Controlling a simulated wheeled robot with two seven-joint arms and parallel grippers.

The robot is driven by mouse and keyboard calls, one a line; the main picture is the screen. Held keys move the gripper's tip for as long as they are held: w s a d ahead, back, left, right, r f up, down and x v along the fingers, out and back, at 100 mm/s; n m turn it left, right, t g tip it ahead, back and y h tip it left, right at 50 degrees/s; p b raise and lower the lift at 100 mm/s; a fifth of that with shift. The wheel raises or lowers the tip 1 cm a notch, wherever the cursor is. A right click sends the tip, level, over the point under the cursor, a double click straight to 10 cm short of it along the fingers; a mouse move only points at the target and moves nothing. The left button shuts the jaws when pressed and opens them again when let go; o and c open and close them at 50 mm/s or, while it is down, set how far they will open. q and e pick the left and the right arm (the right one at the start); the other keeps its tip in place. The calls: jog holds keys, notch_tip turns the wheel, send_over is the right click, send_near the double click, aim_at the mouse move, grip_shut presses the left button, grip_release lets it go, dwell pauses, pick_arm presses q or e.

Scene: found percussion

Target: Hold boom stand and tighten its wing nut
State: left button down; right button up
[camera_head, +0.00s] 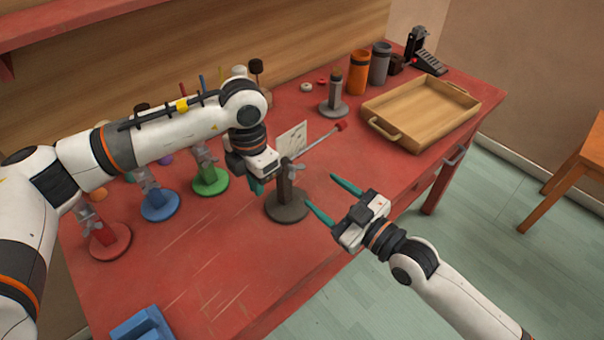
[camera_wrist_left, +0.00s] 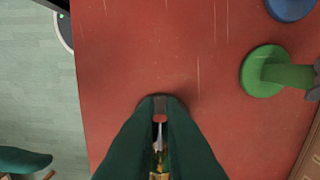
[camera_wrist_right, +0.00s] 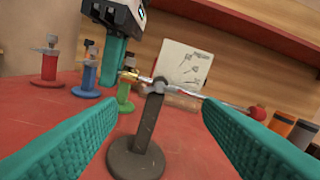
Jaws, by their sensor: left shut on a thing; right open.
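The boom stand (camera_head: 288,207) stands upright near the table's front edge, with a dark round base and post. Its thin boom rod (camera_head: 318,144) slants up to the right and ends in a red tip (camera_wrist_right: 257,113). A grey joint with a wing nut (camera_head: 294,171) sits at the post top; a brass end (camera_wrist_right: 129,74) shows left of it in the right wrist view. My left gripper (camera_head: 258,187) is shut on the stand; its fingers partly hide the held part. My right gripper (camera_head: 320,189) is open and empty, its fingers pointing toward the post, apart from it.
Red, blue (camera_head: 160,204) and green (camera_head: 210,181) stands line the left. A white card (camera_head: 292,139) stands behind the boom stand. A wooden tray (camera_head: 436,97), an orange cup (camera_head: 358,74) and a grey cup (camera_head: 380,65) are at right. The front-left table is mostly clear.

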aim_at(300, 174)
jog(key=x, duration=0.7)
jog(key=shift+w+a, duration=0.2)
jog(key=shift+a, duration=0.1)
jog(key=shift+c, duration=0.6)
